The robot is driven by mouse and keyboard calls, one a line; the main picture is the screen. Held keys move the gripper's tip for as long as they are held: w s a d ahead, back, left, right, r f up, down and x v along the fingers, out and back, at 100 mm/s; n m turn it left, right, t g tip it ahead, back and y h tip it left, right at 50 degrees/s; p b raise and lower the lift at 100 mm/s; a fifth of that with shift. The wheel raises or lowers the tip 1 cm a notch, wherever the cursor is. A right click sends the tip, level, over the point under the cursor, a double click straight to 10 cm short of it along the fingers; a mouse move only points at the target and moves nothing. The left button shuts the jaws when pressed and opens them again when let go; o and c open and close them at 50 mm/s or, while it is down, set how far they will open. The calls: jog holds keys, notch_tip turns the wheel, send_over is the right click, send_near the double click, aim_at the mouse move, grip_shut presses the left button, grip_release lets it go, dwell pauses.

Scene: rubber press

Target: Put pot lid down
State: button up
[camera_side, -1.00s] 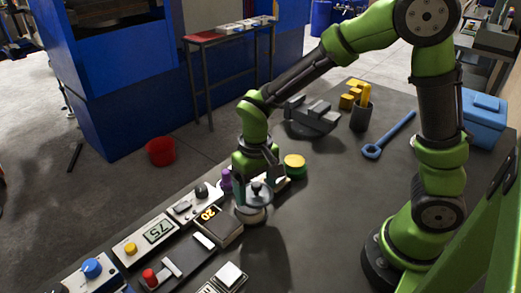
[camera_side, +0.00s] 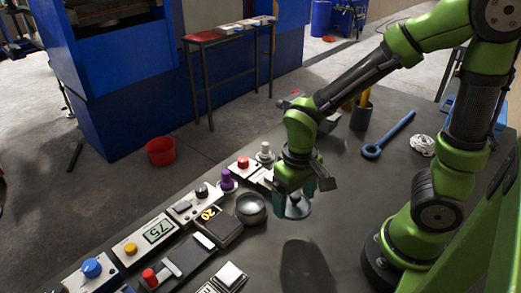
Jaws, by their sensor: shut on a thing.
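My gripper (camera_side: 294,188) is shut on the pot lid (camera_side: 298,208), a small round pale lid, and holds it above the grey table, to the right of the pot. My fingers hide the top of the lid. The pot (camera_side: 250,209) is a small dark round vessel. It stands uncovered beside the panel with the orange digits.
A row of control panels (camera_side: 158,233) with knobs and buttons lines the table's left side. A blue wrench (camera_side: 390,134), a dark cup (camera_side: 361,115) and a round metal part (camera_side: 422,145) lie farther back. The table (camera_side: 345,195) is clear right of the lid.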

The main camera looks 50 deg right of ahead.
aim_at(294, 194)
notch_tip(294, 194, down, 8)
jog(key=shift+w+r, duration=0.15)
jog(key=shift+r, duration=0.05)
jog(key=shift+f, duration=0.1)
jog(key=o, duration=0.8)
notch_tip(294, 194, up, 11)
jog(key=shift+r, duration=0.85)
jog(key=d+r+t, duration=0.1)
jog(key=r+t, duration=0.1)
jog(key=r, duration=0.1)
jog(key=s+d+r+m+t+y, duration=0.1)
jog(key=r+t, duration=0.1)
jog(key=r, duration=0.2)
jog(key=d+r+t+y, duration=0.1)
jog(key=r+t, duration=0.2)
jog(key=r, duration=0.1)
jog(key=shift+s+r+m, duration=0.25)
jog(key=shift+m, duration=0.15)
